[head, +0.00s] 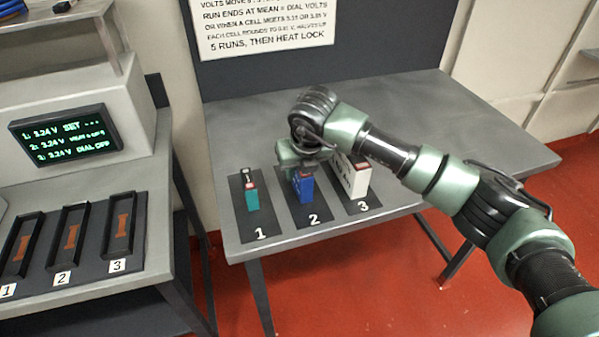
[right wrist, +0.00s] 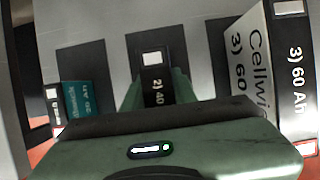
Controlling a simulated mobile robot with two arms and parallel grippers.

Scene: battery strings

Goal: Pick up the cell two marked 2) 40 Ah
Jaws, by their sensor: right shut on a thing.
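The cell two is a blue block (head: 303,189) standing on the dark mat strip marked 2 on the grey table. Its black top with the label "2) 40" (right wrist: 152,88) shows between my green fingers in the right wrist view. My right gripper (head: 302,167) comes down over it from above and is shut on it. The fingers and palm hide part of the cell. I cannot tell any gap between the cell and the mat. My left gripper is not in view.
A teal cell (head: 252,198) stands on strip 1 to the left. A larger white cell (head: 352,178), marked "3) 60 Ah", stands close on the right. A side bench holds three black trays (head: 119,228) and a voltage screen (head: 66,135). The table's right part is clear.

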